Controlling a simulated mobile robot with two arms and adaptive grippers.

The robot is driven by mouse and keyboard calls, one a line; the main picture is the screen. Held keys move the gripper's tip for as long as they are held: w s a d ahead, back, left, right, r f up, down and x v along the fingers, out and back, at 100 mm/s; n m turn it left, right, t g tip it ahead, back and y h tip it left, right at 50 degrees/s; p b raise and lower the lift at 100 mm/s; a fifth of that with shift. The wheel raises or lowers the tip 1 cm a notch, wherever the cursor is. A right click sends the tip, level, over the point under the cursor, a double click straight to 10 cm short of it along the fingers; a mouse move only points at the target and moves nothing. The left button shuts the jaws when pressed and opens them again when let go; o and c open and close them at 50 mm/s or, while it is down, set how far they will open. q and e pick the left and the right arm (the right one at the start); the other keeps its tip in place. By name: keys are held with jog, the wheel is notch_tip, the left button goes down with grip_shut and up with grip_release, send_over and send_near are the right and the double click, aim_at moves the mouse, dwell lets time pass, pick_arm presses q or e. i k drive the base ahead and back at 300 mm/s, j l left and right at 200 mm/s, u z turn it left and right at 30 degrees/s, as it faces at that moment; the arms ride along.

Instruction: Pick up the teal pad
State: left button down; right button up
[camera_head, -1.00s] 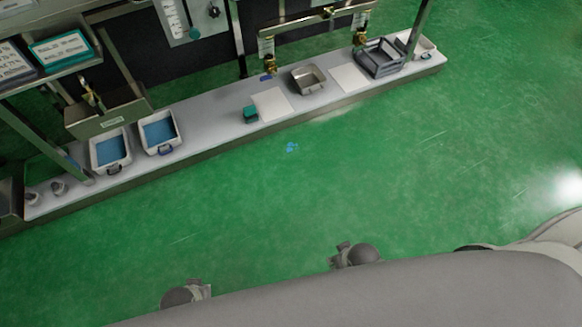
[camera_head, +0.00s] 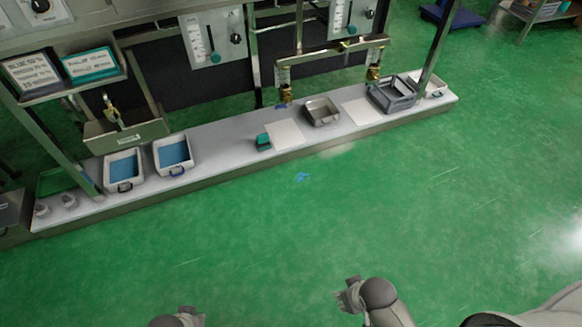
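The teal pad (camera_head: 263,142) is a small teal block on the long grey bench, at the left edge of a white sheet. My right gripper (camera_head: 342,292) is low in the picture, over the green floor and well short of the bench. Its two fingers look apart with nothing between them. My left gripper (camera_head: 193,314) is at the bottom edge, mostly cut off, and its fingers are too small to read. Both grippers are far from the pad.
The long bench (camera_head: 225,146) bears two white trays with blue inside (camera_head: 124,185), a metal basin (camera_head: 320,118), white sheets (camera_head: 362,112) and a grey crate (camera_head: 404,104). Posts and a raised bar stand behind. The green floor before the bench is clear except for a small blue mark.

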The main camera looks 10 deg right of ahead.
aim_at(263, 143)
jog(key=i+u, duration=0.2)
jog(key=i, duration=0.2)
jog(key=i+l+u, duration=0.15)
jog(key=i, duration=0.25)
jog(key=i+l+u, duration=0.2)
jog(key=i, duration=0.2)
